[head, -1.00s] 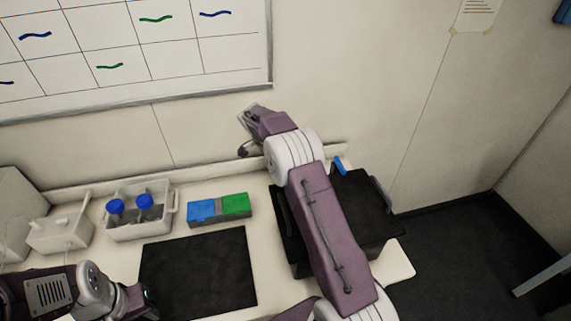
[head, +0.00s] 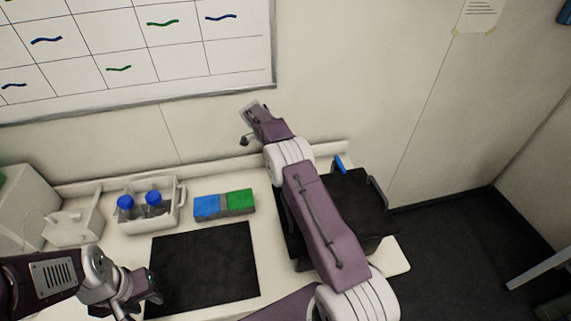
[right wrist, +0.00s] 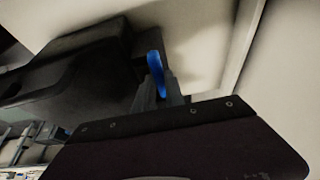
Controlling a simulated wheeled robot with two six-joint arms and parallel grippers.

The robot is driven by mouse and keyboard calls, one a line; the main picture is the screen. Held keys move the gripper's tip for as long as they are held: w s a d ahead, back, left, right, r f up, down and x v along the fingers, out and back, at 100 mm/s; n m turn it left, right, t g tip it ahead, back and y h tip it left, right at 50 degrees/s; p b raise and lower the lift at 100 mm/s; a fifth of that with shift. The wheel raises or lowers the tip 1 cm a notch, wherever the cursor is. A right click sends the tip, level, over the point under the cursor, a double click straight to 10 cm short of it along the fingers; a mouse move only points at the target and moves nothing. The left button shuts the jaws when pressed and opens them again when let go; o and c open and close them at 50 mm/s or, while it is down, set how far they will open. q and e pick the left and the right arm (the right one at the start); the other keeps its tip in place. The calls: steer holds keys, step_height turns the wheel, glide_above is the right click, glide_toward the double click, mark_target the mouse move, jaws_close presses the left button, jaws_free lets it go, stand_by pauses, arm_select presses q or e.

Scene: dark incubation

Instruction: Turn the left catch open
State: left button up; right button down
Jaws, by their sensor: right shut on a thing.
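A black box (head: 372,200) stands at the right end of the bench, partly covered by my right arm. A blue catch (head: 340,164) shows on its far side. In the right wrist view my right gripper (right wrist: 162,92) is shut around a blue catch (right wrist: 155,62) beside the dark box (right wrist: 75,68); the catch stands up between the fingers. My left gripper (head: 153,290) is over the near left edge of the black mat, its jaws too unclear to judge.
A black mat (head: 205,268) lies in the middle of the bench. Behind it are a blue block (head: 207,207), a green block (head: 240,201) and a white basket (head: 177,213) with blue-capped bottles. A white box (head: 72,228) stands at left. The wall rises behind the bench.

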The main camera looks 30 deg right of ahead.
steer(key=c, duration=1.4)
jaws_free()
steer(key=shift+r, duration=0.15)
steer(key=v, duration=0.4)
steer(key=shift+w+a+r, duration=0.1)
steer(key=shift+a+r, duration=0.05)
steer(key=shift+r, duration=0.05)
steer(key=p+v, duration=0.2)
steer(key=v, duration=0.1)
steer(key=shift+r, duration=0.35)
steer(key=shift+a+r+p, duration=0.25)
steer(key=shift+r+p, duration=0.1)
steer(key=shift+p, duration=0.4)
steer(key=shift+f, duration=0.1)
